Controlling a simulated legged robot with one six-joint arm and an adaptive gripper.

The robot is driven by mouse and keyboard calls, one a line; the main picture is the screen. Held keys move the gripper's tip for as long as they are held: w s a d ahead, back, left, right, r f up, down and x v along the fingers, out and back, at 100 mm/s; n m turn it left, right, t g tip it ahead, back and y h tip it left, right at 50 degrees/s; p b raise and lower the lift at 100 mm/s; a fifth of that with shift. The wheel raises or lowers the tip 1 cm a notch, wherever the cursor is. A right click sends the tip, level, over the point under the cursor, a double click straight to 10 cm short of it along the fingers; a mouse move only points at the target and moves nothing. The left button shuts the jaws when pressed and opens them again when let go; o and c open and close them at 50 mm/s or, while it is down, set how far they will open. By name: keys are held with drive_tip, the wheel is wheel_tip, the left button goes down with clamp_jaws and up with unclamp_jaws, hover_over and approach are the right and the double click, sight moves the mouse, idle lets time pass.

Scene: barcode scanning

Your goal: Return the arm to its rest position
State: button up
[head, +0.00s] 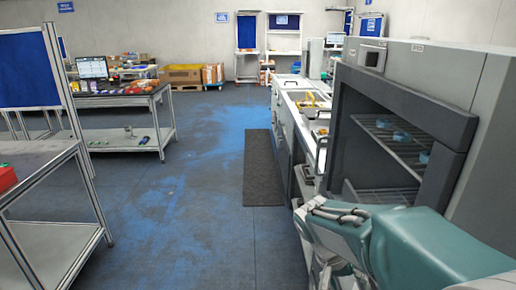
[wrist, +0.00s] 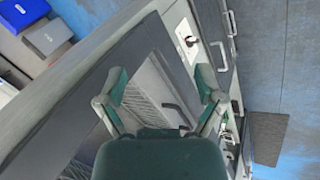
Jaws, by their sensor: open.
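My arm (head: 432,243) shows as teal and grey links at the lower right of the head view, beside the grey oven-like machine (head: 458,75). My gripper is at the bottom of the wrist view (wrist: 163,88), with its two teal-tipped fingers spread apart. It is open, and nothing shows between the fingers. Behind the fingers lies the machine's dark frame (wrist: 65,115) with a wire rack. In the head view, my gripper's fingertips cannot be made out clearly.
The machine's open chamber holds wire shelves (head: 385,138) with small blue items. A white counter (head: 300,98) runs beyond it. A dark mat (head: 262,165) lies on the blue floor. Metal tables (head: 120,103) stand at left. The middle aisle is free.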

drive_tip(key=s+a+r+n+t+y, duration=0.2)
drive_tip(key=s+r+t, duration=0.1)
drive_tip(key=s, duration=0.3)
drive_tip(key=s+a+r+n+t+y, duration=0.2)
drive_tip(key=s+r+n+t+y, duration=0.1)
drive_tip(key=s, duration=0.3)
drive_tip(key=shift+s+r+t, duration=0.2)
drive_tip(key=shift+r+t, duration=0.2)
drive_tip(key=shift+r, duration=0.4)
